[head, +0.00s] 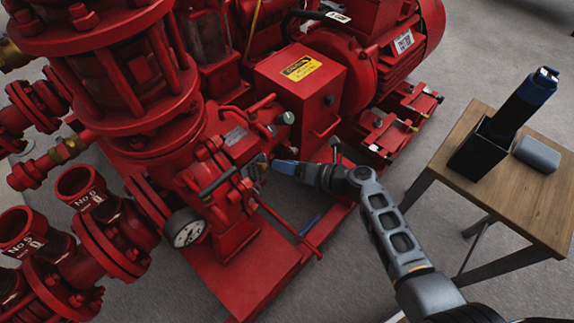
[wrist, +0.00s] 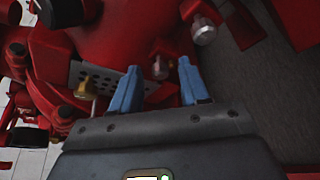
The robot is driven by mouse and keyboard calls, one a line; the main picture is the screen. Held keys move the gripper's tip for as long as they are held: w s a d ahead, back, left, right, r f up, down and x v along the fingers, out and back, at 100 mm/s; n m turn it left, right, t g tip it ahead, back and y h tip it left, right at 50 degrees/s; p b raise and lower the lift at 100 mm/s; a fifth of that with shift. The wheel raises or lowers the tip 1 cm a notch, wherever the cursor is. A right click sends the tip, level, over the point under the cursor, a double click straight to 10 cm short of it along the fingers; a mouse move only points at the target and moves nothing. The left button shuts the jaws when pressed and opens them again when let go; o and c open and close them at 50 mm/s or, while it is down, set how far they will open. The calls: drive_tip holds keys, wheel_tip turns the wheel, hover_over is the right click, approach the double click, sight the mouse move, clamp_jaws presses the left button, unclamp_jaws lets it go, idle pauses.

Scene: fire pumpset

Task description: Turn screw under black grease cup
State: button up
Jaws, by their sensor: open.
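My gripper (head: 270,164) reaches in from the right to the red pump body. In the wrist view its two blue fingers (wrist: 157,76) are apart, with nothing between their tips. A brass screw-like fitting (wrist: 84,90) shows just left of the left finger, in front of a perforated grey plate. A dark round part (wrist: 65,12), possibly the black grease cup, is at the upper left, cut off by the frame edge. A small metal-ended fitting (wrist: 160,68) lies beyond the gap between the fingers. I cannot tell which fitting is the screw under the cup.
A silver-faced knob (wrist: 204,32) sticks out at the upper right of the wrist view. A pressure gauge (head: 185,228) and a red box with a yellow label (head: 299,68) flank the gripper. A wooden table (head: 470,196) with a black holder (head: 478,150) stands right.

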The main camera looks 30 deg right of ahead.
drive_tip(key=shift+c, duration=0.4)
clamp_jaws()
drive_tip(key=shift+r, duration=0.1)
drive_tip(key=shift+s+a+f+n+t+h+b, duration=0.1)
drive_tip(key=shift+a+n+t+h+b, duration=0.3)
drive_tip(key=shift+n+h, duration=1.5)
drive_tip(key=shift+s+a+f+n+t+h+b, duration=0.1)
drive_tip(key=shift+n+t+h+b, duration=0.6)
drive_tip(key=shift+n, duration=2.05)
drive_tip(key=shift+s+a+f+n+t+h+b, duration=0.1)
drive_tip(key=shift+a+n+t+h+b, duration=0.35)
drive_tip(key=shift+n+h, duration=1.55)
drive_tip(key=shift+d+r+n+y, duration=0.1)
drive_tip(key=shift+d+n+y, duration=0.1)
drive_tip(key=shift+n+y, duration=0.3)
